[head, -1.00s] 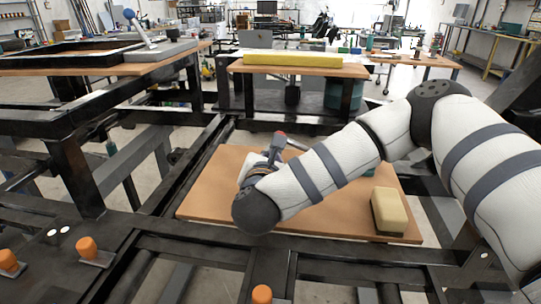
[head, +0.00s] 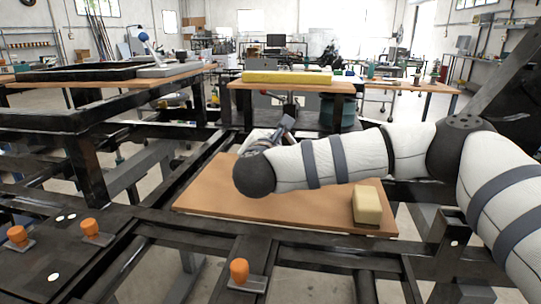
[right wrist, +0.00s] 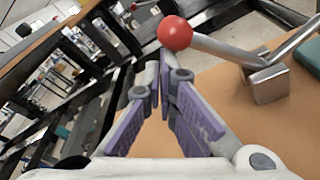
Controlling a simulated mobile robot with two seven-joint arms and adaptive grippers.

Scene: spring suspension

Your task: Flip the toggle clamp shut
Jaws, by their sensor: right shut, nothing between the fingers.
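The toggle clamp shows in the right wrist view as a metal lever (right wrist: 225,50) with a red ball knob (right wrist: 175,33), joined to a grey metal block (right wrist: 268,84) on a brown board. The lever leans over to the left. My right gripper (right wrist: 163,72) has purple finger pads and is shut and empty. Its fingertips are just below the red knob in the picture; I cannot tell whether they touch. In the head view my right arm reaches over the board (head: 300,218) and hides most of the clamp. My left gripper is in neither view.
A cream block (head: 367,204) sits at the board's right side. A teal item (right wrist: 308,56) lies behind the clamp. Dark frame beams surround the board, with orange knobs (head: 239,271) in front. A table with a yellow bar (head: 287,77) stands behind.

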